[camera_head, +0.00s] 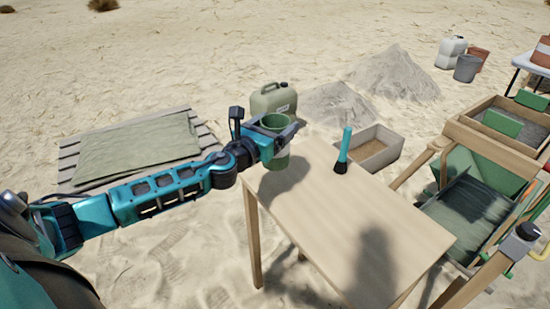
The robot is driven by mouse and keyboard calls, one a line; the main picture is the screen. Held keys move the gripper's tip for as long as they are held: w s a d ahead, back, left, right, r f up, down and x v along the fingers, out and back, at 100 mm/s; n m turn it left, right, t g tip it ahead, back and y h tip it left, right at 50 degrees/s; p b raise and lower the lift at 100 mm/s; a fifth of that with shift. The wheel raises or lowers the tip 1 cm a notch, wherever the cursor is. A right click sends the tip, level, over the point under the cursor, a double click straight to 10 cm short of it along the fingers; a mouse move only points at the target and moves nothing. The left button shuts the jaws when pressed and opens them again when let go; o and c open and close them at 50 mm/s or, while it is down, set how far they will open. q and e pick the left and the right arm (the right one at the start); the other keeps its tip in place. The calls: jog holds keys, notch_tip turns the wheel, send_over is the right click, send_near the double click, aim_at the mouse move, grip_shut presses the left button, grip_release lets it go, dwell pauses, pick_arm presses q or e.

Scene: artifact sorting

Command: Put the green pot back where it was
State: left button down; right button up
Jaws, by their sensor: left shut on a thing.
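The green pot (278,161) is a small dark green cylinder at the far left corner of the wooden table (335,215). My left gripper (275,128) is shut on it from the left, around its upper part. The pot looks upright. I cannot tell whether its base touches the tabletop or hangs slightly above it. My arm and gripper hide part of the pot. My right gripper is not in view.
Behind are a jerrycan (274,101), a wooden box of sand (379,141) and grey sand piles (392,70). A wooden sieve frame (470,205) stands right. The table's middle and front are bare.

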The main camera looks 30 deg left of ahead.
pick_arm(q)
jog(key=shift+f, duration=0.95)
jog(key=shift+f+b, duration=0.2)
jog(key=shift+b, duration=0.15)
notch_tip(320, 180, down, 4)
jog(key=b, duration=0.2)
jog(key=shift+f+b, duration=0.15)
jog(key=shift+b, duration=0.15)
jog(key=shift+f, duration=0.2)
grip_release()
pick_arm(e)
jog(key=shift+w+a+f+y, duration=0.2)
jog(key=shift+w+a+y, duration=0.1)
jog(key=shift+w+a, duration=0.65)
pick_arm(q)
jog(key=shift+r, duration=0.1)
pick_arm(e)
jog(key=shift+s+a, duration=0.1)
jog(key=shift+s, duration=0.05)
